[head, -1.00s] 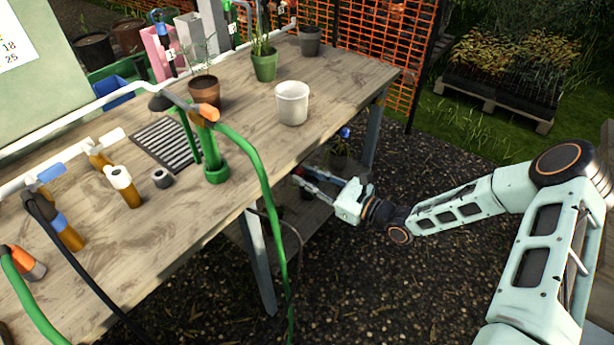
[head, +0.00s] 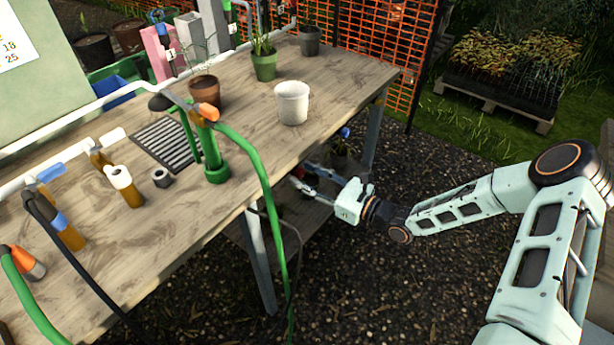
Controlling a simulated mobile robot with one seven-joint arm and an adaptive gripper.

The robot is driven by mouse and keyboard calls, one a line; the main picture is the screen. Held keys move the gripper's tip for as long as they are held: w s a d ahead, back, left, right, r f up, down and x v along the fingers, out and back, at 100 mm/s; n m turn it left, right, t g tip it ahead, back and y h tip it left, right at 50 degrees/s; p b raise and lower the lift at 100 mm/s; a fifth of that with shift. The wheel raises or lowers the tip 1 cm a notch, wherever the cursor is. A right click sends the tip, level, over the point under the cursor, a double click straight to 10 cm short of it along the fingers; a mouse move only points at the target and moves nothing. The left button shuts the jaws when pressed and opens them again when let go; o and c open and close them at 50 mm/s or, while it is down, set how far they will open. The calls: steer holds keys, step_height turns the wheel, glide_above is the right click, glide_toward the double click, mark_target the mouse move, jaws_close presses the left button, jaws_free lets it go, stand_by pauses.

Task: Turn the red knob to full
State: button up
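A small red patch (head: 309,178), perhaps the red knob, shows under the table's right front edge, close to my gripper's fingers. It is mostly hidden and too small to show its shape or setting. My gripper (head: 300,174) reaches left below the table top, its two fingers apart with the red patch between or just behind them. I cannot tell whether the fingers touch it or grip it.
The wooden table (head: 335,85) overhangs my gripper, above a lower shelf (head: 313,222). A green hose (head: 270,205) hangs over the front edge. Gravel on the right is free.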

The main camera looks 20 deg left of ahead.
steer(key=shift+d, duration=0.1)
steer(key=v, duration=1.2)
steer(key=shift+c, duration=0.2)
